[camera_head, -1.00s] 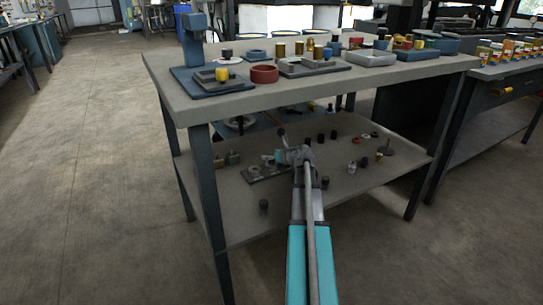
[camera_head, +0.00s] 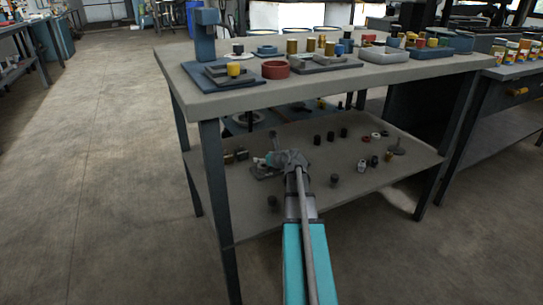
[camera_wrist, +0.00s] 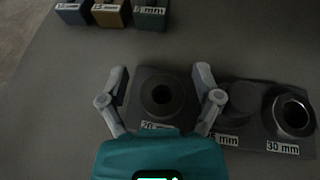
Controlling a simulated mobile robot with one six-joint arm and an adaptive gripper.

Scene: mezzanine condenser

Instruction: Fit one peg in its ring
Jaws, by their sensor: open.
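In the wrist view a grey plate (camera_wrist: 185,79) bears a row of rings with size labels. A dark ring marked 20 mm (camera_wrist: 162,97) lies between the fingers of my open gripper (camera_wrist: 161,76), which appear apart from it. To its right are a dark round piece by the 25 mm label (camera_wrist: 243,99), partly hidden by a finger, and a 30 mm ring (camera_wrist: 293,114) with a shiny inner wall. In the head view my gripper (camera_head: 280,158) is low over the lower shelf and hides much of the plate. Black pegs (camera_head: 331,136) stand behind it.
Labelled blocks (camera_wrist: 111,12) stand at the wrist view's top left. The lower shelf (camera_head: 245,212) holds other small pegs (camera_head: 272,203) and metal pieces (camera_head: 362,165). The upper tabletop (camera_head: 221,101), full of parts, hangs above, with table legs (camera_head: 219,205) at the sides.

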